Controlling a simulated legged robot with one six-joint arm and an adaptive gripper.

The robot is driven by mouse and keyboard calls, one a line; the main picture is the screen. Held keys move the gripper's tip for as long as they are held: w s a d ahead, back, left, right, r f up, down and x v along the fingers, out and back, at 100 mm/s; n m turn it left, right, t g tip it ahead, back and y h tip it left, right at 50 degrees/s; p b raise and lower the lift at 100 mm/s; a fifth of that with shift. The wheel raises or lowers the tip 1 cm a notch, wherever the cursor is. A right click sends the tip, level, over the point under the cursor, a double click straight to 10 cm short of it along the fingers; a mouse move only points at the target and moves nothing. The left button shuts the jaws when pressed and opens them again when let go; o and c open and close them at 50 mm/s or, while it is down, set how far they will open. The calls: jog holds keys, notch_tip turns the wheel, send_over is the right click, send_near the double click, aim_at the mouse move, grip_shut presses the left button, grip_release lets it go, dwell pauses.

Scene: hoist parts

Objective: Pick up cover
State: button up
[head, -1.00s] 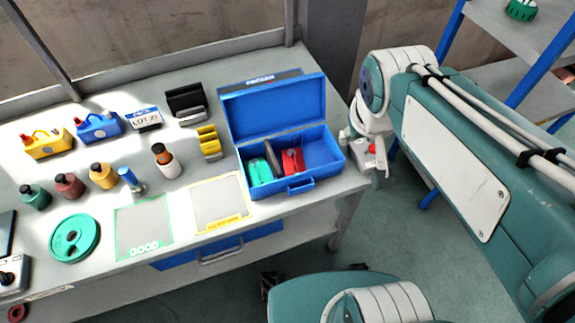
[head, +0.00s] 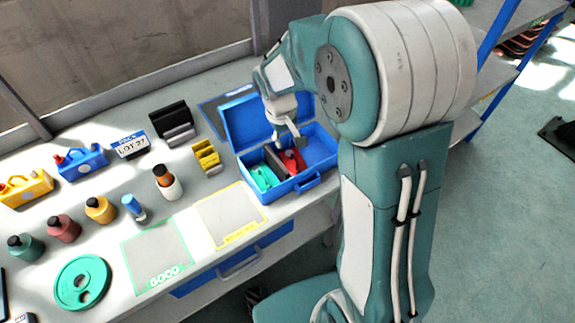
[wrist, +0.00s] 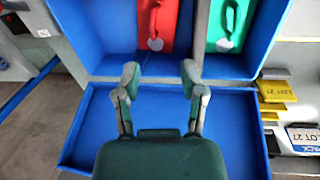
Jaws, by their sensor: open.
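The blue box (head: 262,185) stands open on the bench with its lid (head: 250,118) raised. Inside it lie a green part (head: 262,178) at left and a red part (head: 293,161), with a dark upright divider (head: 273,160) between them. In the wrist view the red part (wrist: 158,22) and green part (wrist: 230,22) each show a handle-like loop. I cannot tell which thing is the cover; a round green disc (head: 82,283) with holes lies on the bench. My gripper (head: 287,140) is over the box near the red part. In the wrist view my gripper (wrist: 160,74) is open and empty, below the red part in the picture.
Several bottles (head: 100,208) and a blue-topped cylinder (head: 133,207) stand left of the box. Green-outlined (head: 157,262) and yellow-outlined (head: 229,216) mats lie in front, bare.

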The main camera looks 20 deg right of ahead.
aim_at(293, 156)
jog(key=d+f, duration=0.2)
jog(key=f, duration=0.1)
jog(key=shift+d+f, duration=0.2)
jog(key=shift+f, duration=0.1)
jog(key=f, duration=0.2)
jog(key=a+f, duration=0.1)
jog(key=f, duration=0.1)
jog(key=shift+w+f, duration=0.1)
jog(key=shift+f, duration=0.4)
jog(key=shift+d+f, duration=0.15)
jog(key=shift+d, duration=0.55)
grip_shut()
jog(key=shift+a, duration=0.45)
